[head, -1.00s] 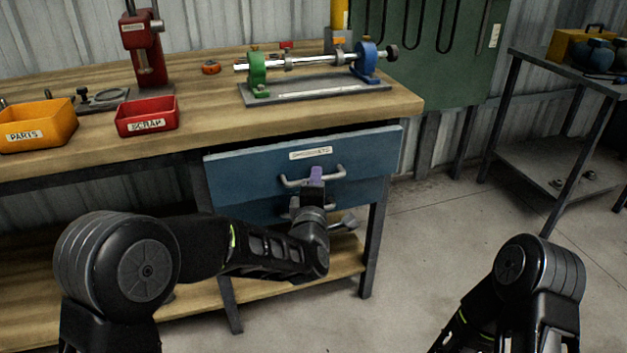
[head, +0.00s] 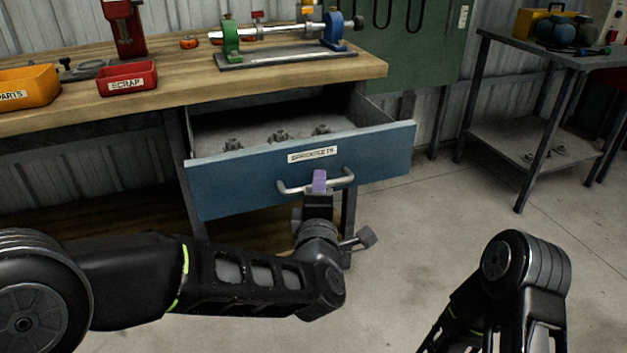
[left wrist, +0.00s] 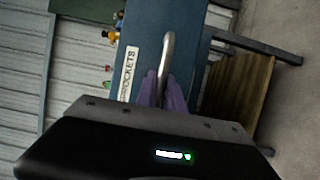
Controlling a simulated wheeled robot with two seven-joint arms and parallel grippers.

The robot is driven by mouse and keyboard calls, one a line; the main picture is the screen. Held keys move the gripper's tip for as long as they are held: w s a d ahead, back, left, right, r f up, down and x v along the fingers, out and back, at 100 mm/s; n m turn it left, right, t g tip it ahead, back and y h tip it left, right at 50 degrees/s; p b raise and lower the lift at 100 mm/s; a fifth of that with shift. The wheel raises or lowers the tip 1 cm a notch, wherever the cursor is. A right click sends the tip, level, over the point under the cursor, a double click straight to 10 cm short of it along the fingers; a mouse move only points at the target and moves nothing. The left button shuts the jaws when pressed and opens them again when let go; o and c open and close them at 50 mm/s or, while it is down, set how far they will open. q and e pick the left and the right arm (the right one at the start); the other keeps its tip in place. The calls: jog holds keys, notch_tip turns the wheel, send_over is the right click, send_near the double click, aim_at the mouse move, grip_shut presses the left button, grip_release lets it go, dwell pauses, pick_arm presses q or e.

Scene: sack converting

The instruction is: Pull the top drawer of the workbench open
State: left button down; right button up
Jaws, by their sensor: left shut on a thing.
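The workbench (head: 260,88) has a blue top drawer (head: 235,178) labelled "SPROCKETS". The drawer stands well open, and several small metal parts (head: 281,136) show inside it. My left gripper (head: 319,182), with purple fingertips, is shut on the drawer's silver bar handle (head: 290,189) near its middle. In the left wrist view the purple fingers (left wrist: 162,92) sit on both sides of the handle (left wrist: 167,52). My right arm shows at the lower right of the head view, but its gripper is out of view.
On the bench top are an orange "PARTS" bin (head: 28,88), a red "SCRAP" bin (head: 127,76) and a shaft fixture (head: 285,55). A grey metal table (head: 545,57) stands at the right. The floor (head: 420,230) to the right of the drawer is clear.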

pick_arm(q)
jog(key=shift+s, duration=0.2)
jog(key=c, duration=1.4)
grip_release()
jog(key=shift+c, duration=0.2)
jog(key=s+p, duration=0.1)
jog(key=s, duration=0.6)
jog(key=shift+s+a, duration=0.25)
jog(key=shift+s, duration=0.15)
